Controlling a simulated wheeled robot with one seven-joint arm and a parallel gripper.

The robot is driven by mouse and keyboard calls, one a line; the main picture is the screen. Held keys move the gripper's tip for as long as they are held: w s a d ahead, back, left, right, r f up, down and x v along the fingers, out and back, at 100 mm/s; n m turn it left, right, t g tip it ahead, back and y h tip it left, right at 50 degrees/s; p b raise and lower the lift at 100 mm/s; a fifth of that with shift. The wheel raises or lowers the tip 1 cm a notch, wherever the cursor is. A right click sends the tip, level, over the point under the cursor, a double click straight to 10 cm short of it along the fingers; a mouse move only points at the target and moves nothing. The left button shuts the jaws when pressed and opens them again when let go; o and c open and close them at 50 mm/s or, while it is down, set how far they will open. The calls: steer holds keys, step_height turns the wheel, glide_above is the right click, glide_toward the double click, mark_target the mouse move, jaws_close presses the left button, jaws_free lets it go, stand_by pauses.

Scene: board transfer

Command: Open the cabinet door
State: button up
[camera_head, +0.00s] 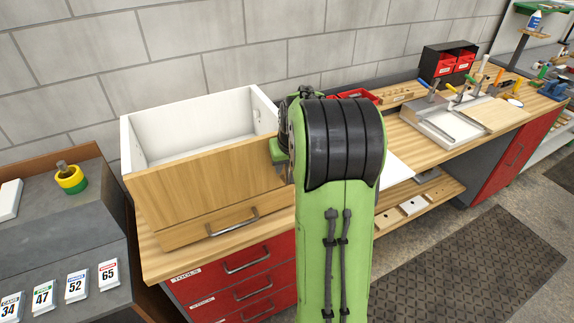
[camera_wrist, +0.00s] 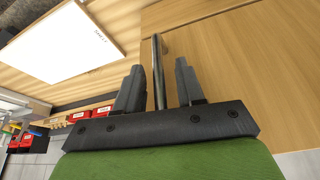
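The cabinet (camera_head: 205,180) is a white box with an open top and a wooden front, standing on the workbench. A curved metal handle (camera_head: 232,222) sits low on its front. The front looks closed, but my arm hides its right end. In the wrist view, a metal bar handle (camera_wrist: 158,85) stands out from a wooden panel (camera_wrist: 240,80). My gripper (camera_wrist: 157,78) is open, with one dark finger on each side of this bar and a gap visible on both sides. The head view does not show the fingers; my green arm covers that area.
The wooden workbench (camera_head: 160,262) has red drawers (camera_head: 245,290) below. A white board (camera_wrist: 70,42) lies on the wood in the wrist view. Red bins (camera_head: 455,62) and tools stand farther right. A grey surface with numbered cards (camera_head: 76,285) is at left. The floor mat (camera_head: 480,270) is clear.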

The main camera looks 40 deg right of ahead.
jaws_close()
stand_by(0.4)
